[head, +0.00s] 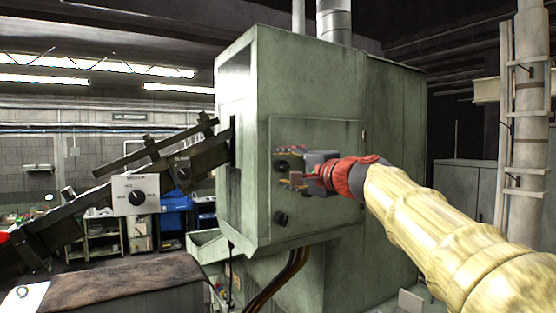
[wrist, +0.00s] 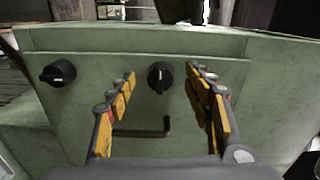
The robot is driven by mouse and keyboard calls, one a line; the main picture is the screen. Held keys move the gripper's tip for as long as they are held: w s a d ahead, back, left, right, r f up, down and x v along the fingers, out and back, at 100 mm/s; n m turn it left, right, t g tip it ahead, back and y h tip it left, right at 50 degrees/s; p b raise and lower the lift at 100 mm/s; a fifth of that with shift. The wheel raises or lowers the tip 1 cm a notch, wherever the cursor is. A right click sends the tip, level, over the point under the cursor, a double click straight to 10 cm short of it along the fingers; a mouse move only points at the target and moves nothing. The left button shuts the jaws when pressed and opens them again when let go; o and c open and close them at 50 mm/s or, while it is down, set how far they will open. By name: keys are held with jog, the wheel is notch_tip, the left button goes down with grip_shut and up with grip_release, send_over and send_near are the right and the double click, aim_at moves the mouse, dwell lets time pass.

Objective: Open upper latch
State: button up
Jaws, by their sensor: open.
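The upper latch (head: 282,166) is a black round knob on the green machine's front panel. In the wrist view, a black knob that appears to be this latch (wrist: 160,77) shows between my fingertips, with a pale mark on its face. My gripper (head: 293,179) is open in front of the panel; its yellow-padded fingers (wrist: 161,73) are spread on either side of the knob. I cannot tell whether they touch it. The lower latch (head: 281,218) is a similar black knob, seen at the left in the wrist view (wrist: 58,73).
A dark bent handle (wrist: 145,132) is on the panel between my fingers in the wrist view. The green machine (head: 390,130) fills the middle. A sloping dark rail with a grey control box (head: 135,194) stands at left. Cables (head: 285,280) hang below the panel.

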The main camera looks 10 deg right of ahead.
jog(key=shift+w+f+n+b, duration=0.15)
jog(key=shift+w+n+b, duration=0.2)
jog(key=shift+n+b, duration=0.2)
jog(key=shift+f+n+b, duration=0.1)
jog(key=shift+n+b, duration=0.3)
jog(key=shift+n, duration=0.25)
jog(key=n, duration=0.1)
jog(key=n+b, duration=0.1)
jog(key=n, duration=0.1)
jog(key=shift+s+a, duration=0.1)
jog(key=shift+s, duration=0.15)
jog(key=n+b, duration=0.2)
jog(key=b, duration=0.1)
jog(key=shift+w+f, duration=0.1)
jog(key=shift+w, duration=0.05)
jog(key=shift+n+b, duration=0.95)
jog(key=shift+n, duration=0.05)
jog(key=shift+r+n+b, duration=0.3)
jog(key=shift+n+b, duration=0.25)
jog(key=shift+n, duration=0.25)
jog(key=c, duration=0.3)
grip_shut()
